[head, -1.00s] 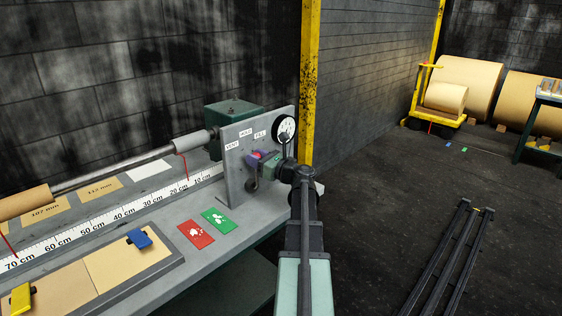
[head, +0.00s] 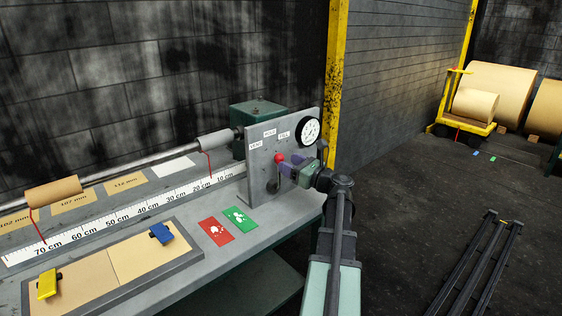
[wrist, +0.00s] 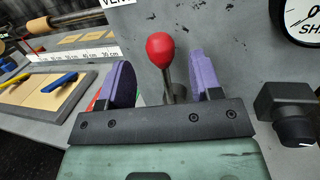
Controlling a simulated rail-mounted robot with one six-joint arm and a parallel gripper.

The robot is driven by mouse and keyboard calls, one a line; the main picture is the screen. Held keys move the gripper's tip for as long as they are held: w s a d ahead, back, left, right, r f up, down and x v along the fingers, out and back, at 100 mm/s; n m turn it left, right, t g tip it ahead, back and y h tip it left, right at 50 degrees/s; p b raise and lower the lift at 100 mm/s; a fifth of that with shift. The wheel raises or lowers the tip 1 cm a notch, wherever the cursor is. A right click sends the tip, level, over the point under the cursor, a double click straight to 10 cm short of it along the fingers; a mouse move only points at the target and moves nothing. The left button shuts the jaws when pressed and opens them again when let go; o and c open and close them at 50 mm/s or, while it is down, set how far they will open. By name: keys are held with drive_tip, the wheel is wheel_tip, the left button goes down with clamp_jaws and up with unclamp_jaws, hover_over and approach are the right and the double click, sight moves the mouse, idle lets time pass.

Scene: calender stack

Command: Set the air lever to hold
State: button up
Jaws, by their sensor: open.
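The air lever has a red ball knob (head: 279,158) on a thin stem and stands nearly upright on the grey panel (head: 259,172). Its knob lies below the gap between the HOLD label (head: 270,133) and the FILL label (head: 284,135); the exact setting is hard to tell. The VENT label (head: 256,146) is to the left. My gripper (head: 290,170) is open in front of the panel. In the wrist view, its purple fingers (wrist: 160,82) stand apart on either side of the lever stem (wrist: 168,80), with the red knob (wrist: 160,46) above and a gap on each side.
A dial gauge (head: 308,131) is at the panel's upper right. A black knob (wrist: 295,128) sits right of my gripper in the wrist view. Red (head: 215,231) and green (head: 240,219) cards lie on the bench below.

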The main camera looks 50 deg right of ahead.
drive_tip(key=s, duration=0.6)
drive_tip(key=shift+d+f, duration=0.15)
drive_tip(key=shift+f, duration=0.2)
drive_tip(key=w+a+f+n+g+y+p, duration=0.1)
drive_tip(key=a+f+n+g, duration=0.5)
drive_tip(key=a+n, duration=0.35)
drive_tip(key=w+a+f+n+g+y+p, duration=0.1)
drive_tip(key=a+f+n+g+y, duration=0.1)
drive_tip(key=a+f+n+g, duration=0.55)
drive_tip(key=a+r+n+g+h+p, duration=0.2)
drive_tip(key=a+n+g+h+p, duration=0.2)
drive_tip(key=a+n, duration=1.4)
drive_tip(key=a+g+p, duration=0.1)
drive_tip(key=a, duration=1.2)
drive_tip(key=shift+w+a+r+g, duration=0.15)
drive_tip(key=shift+w+a+g, duration=0.2)
